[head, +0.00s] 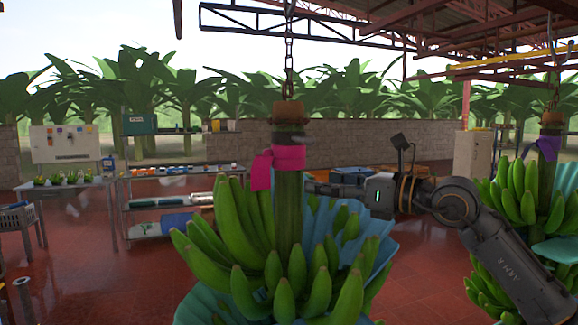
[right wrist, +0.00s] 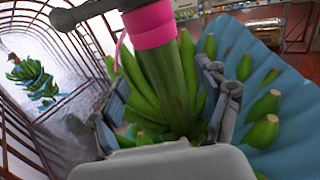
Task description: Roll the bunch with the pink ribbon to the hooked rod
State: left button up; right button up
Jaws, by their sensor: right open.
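The bunch with the pink ribbon (head: 278,168) hangs upright from a chain (head: 288,60) under a rusty cap (head: 288,111) in the middle of the head view. Its green bananas (head: 235,235) spread below the ribbon, with blue sheeting among them. My right gripper (head: 312,187) comes in from the right at the stem, just below the ribbon; its fingertips are partly hidden. In the right wrist view the stem (right wrist: 168,85) stands between the two open fingers (right wrist: 163,100). I see no clear contact. My left gripper is not in view. I cannot clearly make out the hooked rod.
Another bunch with a purple ribbon (head: 546,147) hangs at the right, beyond my right arm. A yellow rail (head: 500,62) runs overhead there. Shelves (head: 180,170), a table (head: 65,183) and a crate (head: 18,216) stand at the left. Red floor (head: 85,265) is open between.

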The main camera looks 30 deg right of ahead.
aim_at(300, 180)
jog(key=p+x, duration=0.7)
jog(key=x, duration=0.1)
jog(key=shift+w+r, duration=0.1)
jog(key=shift+w+a, duration=0.3)
jog(key=shift+w, duration=0.2)
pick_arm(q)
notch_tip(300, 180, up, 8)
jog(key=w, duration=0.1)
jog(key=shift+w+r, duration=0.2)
pick_arm(e)
jog(key=shift+f, duration=0.25)
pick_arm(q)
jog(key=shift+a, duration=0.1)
pick_arm(e)
jog(key=shift+c, duration=0.5)
grip_shut()
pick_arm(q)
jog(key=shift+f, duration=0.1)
